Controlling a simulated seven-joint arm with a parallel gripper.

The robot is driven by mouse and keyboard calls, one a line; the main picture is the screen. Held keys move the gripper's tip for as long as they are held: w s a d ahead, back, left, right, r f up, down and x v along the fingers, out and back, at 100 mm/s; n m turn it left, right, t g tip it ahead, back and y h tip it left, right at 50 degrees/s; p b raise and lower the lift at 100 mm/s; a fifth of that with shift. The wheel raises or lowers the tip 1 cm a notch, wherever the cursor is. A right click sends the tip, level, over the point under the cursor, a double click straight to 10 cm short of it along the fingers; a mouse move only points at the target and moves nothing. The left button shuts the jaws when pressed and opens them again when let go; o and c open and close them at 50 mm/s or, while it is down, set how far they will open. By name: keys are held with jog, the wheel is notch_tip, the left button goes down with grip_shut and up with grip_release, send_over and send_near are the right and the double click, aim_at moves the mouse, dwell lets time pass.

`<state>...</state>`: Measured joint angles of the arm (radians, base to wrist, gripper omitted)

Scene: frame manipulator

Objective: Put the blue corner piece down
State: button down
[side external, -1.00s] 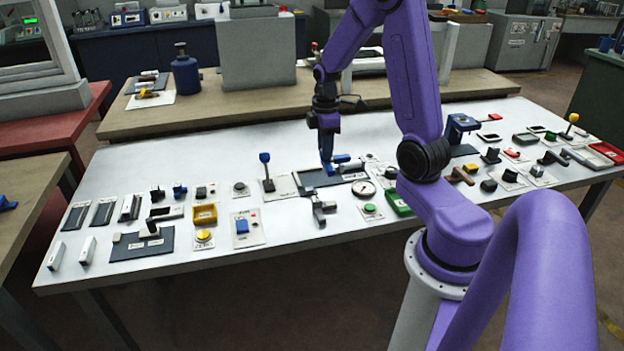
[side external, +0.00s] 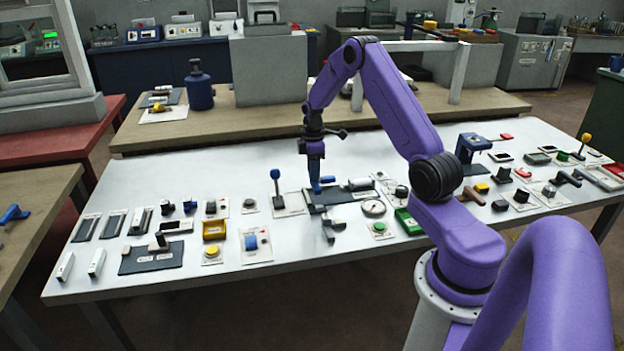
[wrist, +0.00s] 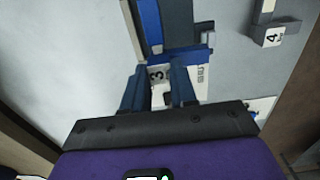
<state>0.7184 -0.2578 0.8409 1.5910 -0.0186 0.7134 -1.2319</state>
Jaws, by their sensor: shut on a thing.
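My gripper (side external: 315,184) points down over the left part of a dark plate (side external: 331,196) at the middle of the table. It is shut on the blue corner piece (side external: 327,180). In the wrist view the blue corner piece (wrist: 188,57) is an L shape just beyond the fingertips of my gripper (wrist: 160,75), with one arm running away and one across. A white tag marked 3 (wrist: 157,74) shows between the fingers. A dark grey surface lies inside the corner. I cannot tell whether the piece touches the plate.
A grey piece (side external: 361,184) lies at the right of the plate. A grey corner piece marked 4 (wrist: 268,32) stands near the front edge. A blue-knobbed lever (side external: 276,180) rises left of the plate, and a round dial (side external: 373,208) sits to its right.

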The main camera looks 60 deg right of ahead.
jog(key=shift+w+d+f, duration=0.15)
jog(key=shift+w+f, duration=0.15)
jog(key=shift+f, duration=0.1)
jog(key=shift+w+d+f, duration=0.1)
jog(key=shift+w+f, duration=0.1)
jog(key=shift+f, duration=1.55)
jog(key=shift+f, duration=0.15)
jog(key=c, duration=0.9)
grip_release()
